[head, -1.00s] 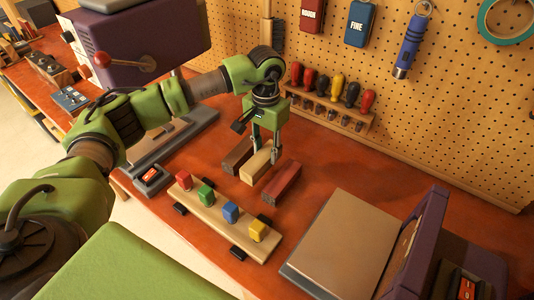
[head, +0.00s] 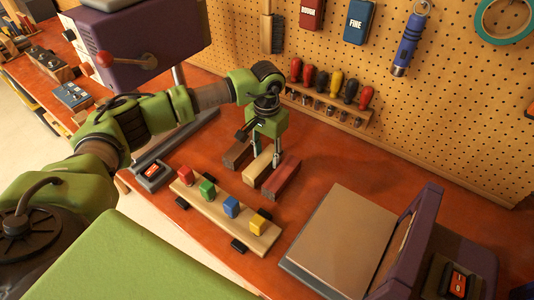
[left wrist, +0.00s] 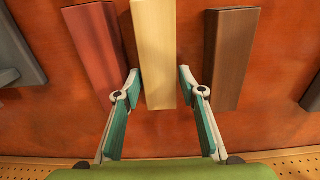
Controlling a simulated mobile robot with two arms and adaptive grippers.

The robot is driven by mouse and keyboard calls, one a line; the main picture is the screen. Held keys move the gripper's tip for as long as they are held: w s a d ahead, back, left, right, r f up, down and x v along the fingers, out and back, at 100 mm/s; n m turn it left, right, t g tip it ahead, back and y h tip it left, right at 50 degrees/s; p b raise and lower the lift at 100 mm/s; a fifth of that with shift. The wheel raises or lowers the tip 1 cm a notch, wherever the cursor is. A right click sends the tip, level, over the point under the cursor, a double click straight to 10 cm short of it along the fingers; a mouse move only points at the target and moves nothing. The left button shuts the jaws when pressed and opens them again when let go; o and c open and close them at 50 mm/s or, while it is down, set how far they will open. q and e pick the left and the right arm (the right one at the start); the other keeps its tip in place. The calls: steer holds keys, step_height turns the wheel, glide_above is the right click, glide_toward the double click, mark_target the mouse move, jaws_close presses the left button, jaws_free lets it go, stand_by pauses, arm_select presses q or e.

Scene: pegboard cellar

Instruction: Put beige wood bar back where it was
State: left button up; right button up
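The beige wood bar (head: 257,166) lies on the red-brown bench between a dark brown bar (head: 237,153) on its left and a reddish bar (head: 282,178) on its right. My left gripper (head: 267,153) is over the bar's far end. In the left wrist view the beige bar (left wrist: 155,50) runs between the two fingertips of my left gripper (left wrist: 158,75), with a narrow gap on each side. The fingers are apart and not closed on it. My right gripper is not in view.
In front lies a wooden strip (head: 213,211) with red, green, blue and yellow blocks. A screwdriver rack (head: 325,107) stands along the pegboard behind. A purple-edged machine with a flat tan plate (head: 340,240) is at the right. Bare bench lies right of the bars.

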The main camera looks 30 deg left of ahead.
mark_target(267, 156)
arm_select(q)
steer(key=shift+r+p, duration=0.25)
steer(key=shift+p, duration=0.05)
step_height(267, 156, up, 12)
steer(key=b, duration=0.4)
steer(key=shift+b, duration=0.3)
steer(key=shift+f, duration=0.1)
stand_by(1.0)
